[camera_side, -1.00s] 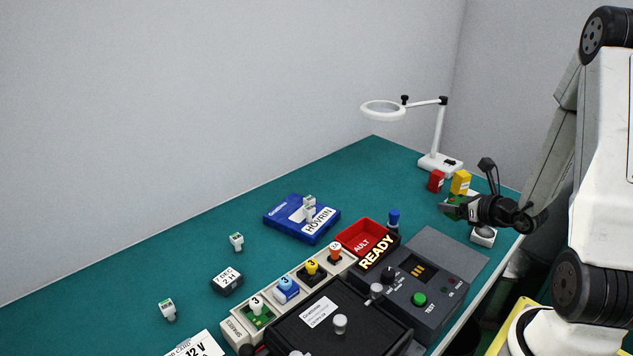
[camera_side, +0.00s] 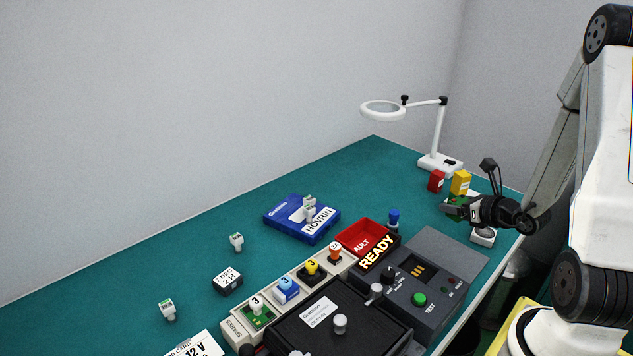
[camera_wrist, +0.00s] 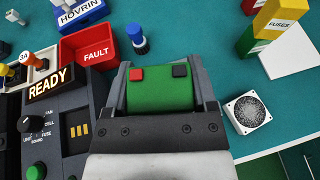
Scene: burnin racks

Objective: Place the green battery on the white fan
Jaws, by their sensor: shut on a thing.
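The green battery (camera_wrist: 158,93), with a red and a black terminal on top, is between the fingers of my gripper (camera_wrist: 162,98) in the wrist view. The gripper is shut on it. In the side view, my gripper (camera_side: 460,209) is at the right end of the bench, and the battery is hard to make out there. The white fan (camera_wrist: 247,112) with a dark round grille lies on the mat to the right of the battery in the wrist view, apart from it. In the side view, the fan (camera_side: 483,237) is below my gripper near the bench edge, partly covered.
Yellow (camera_wrist: 280,18) and green (camera_wrist: 252,40) blocks stand beyond the fan, with a red block (camera_side: 436,181) nearby. A blue-capped cylinder (camera_wrist: 137,37) stands by the red FAULT bin (camera_wrist: 90,46). The tester (camera_side: 425,292) lies left of the fan. A magnifier lamp (camera_side: 438,160) stands behind.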

